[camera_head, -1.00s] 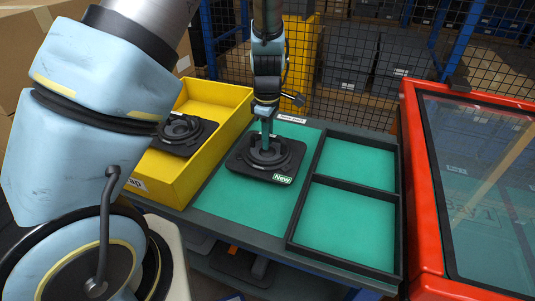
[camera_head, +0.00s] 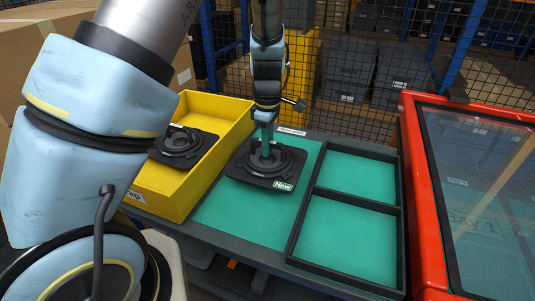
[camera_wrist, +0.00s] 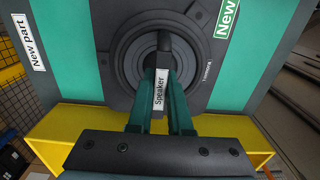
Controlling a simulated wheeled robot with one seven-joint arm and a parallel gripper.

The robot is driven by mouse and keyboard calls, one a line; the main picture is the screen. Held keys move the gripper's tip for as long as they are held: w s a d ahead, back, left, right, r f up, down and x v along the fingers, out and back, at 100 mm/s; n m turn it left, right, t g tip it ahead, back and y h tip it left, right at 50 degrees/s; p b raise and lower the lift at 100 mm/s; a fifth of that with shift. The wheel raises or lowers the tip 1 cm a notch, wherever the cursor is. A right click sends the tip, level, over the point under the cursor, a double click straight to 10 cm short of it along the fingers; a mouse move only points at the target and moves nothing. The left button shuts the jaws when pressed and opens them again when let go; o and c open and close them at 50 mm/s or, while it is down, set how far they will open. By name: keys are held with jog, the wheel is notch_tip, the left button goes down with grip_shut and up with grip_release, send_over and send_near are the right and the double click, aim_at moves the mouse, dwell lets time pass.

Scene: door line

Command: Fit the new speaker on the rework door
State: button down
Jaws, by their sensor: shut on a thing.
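The new speaker (camera_head: 268,168) is a black square plate with a round ring and a green "New" label, on the green mat beside the yellow bin. It also shows in the wrist view (camera_wrist: 199,21), with a small "Speaker" label at its middle. My gripper (camera_head: 267,148) comes down from above, its green fingers shut on the speaker's middle part. In the wrist view my gripper (camera_wrist: 161,100) has one finger on each side of that labelled part. I cannot tell whether the speaker touches the mat. The rework door is not clearly identifiable in these views.
The yellow bin (camera_head: 222,135) at the left holds another black speaker (camera_head: 184,146). An empty black-framed tray (camera_head: 348,234) with two compartments lies right of the mat (camera_head: 238,220). A red frame with a glass panel (camera_head: 412,190) stands at the far right. Wire mesh fencing stands behind.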

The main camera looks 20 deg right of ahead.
notch_tip(320, 180, up, 10)
jog(key=shift+r+p, duration=0.25)
jog(key=shift+p, duration=0.55)
notch_tip(320, 180, up, 8)
jog(key=p, duration=0.7)
jog(key=shift+f, duration=0.25)
